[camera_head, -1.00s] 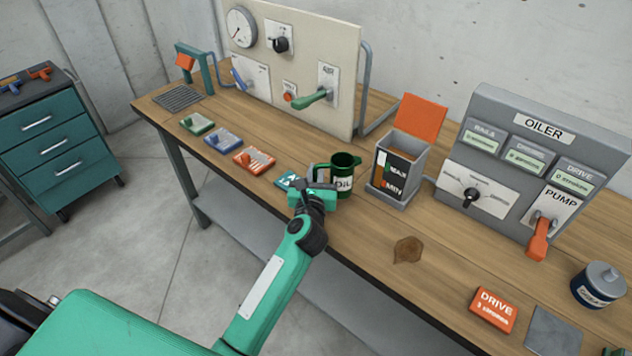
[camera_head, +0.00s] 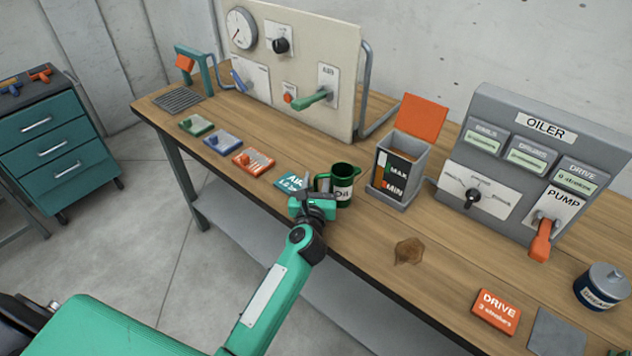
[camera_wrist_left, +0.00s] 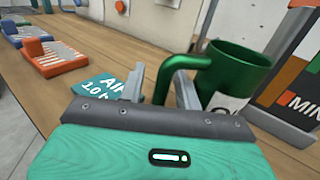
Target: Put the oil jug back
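The green oil jug (camera_head: 345,185), with a white label, is upright on the wooden bench, just left of the grey MAX/MIN box. Its handle faces left. In the left wrist view the jug (camera_wrist_left: 238,68) is to the right, with its handle coming down between my fingers. My left gripper (camera_head: 314,190) is at the handle. In the left wrist view its two fingers (camera_wrist_left: 160,88) are apart on either side of the handle, with a gap visible on the left. The jug's base is partly hidden by the gripper in the left wrist view. My right gripper is not seen.
The grey MAX/MIN box (camera_head: 402,160) with an orange lid stands close right of the jug. A teal AIR card (camera_head: 290,182) lies to its left. A brown stain (camera_head: 408,251), an orange DRIVE card (camera_head: 496,311) and the oiler panel (camera_head: 530,170) are farther right.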

